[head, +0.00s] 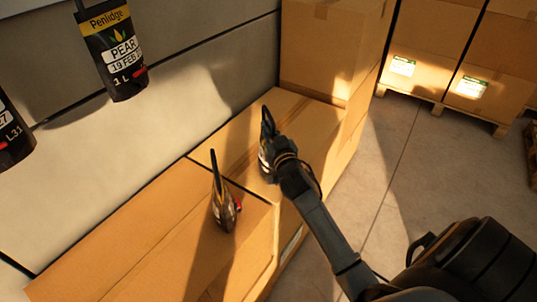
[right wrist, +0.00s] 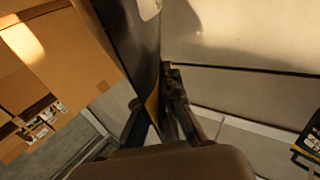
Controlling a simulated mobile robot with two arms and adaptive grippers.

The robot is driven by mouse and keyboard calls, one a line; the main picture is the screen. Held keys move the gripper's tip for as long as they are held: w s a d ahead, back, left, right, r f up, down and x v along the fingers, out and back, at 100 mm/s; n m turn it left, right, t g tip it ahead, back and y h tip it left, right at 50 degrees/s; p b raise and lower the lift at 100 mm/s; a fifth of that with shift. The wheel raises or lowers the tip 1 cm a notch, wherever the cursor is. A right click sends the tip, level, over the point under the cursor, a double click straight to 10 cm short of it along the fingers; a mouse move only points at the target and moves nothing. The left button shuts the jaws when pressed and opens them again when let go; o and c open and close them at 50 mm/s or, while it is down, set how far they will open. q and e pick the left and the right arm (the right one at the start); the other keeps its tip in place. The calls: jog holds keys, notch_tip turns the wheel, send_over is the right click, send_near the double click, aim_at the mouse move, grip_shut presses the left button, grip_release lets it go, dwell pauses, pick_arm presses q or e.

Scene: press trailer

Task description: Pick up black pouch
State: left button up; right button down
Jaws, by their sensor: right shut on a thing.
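My right gripper (head: 278,160) is over the far cardboard box in the head view, shut on a black pouch (head: 266,130). The pouch stands roughly upright, and the gripper hides part of it. In the right wrist view the dark pouch (right wrist: 140,35) rises between the fingers (right wrist: 155,98), with a yellow patch low on it. I cannot tell whether the pouch touches the box. A second dark pouch (head: 223,208) with a red cap stands on the nearer box. My left gripper is not in view.
Cardboard boxes (head: 160,245) line the pale wall, with a taller box (head: 325,50) behind. A black "PEAR" pouch (head: 112,52) and another dark pouch (head: 10,135) appear at upper left. Boxes on pallets (head: 430,60) stand at the back right. The floor (head: 390,160) between is clear.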

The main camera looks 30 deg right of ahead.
jog(key=shift+r, duration=0.35)
jog(key=shift+r, duration=0.95)
jog(key=s+a+r, duration=0.9)
jog(key=s+r, duration=0.1)
jog(key=shift+a+r, duration=0.3)
jog(key=shift+r, duration=0.1)
jog(key=shift+s, duration=0.1)
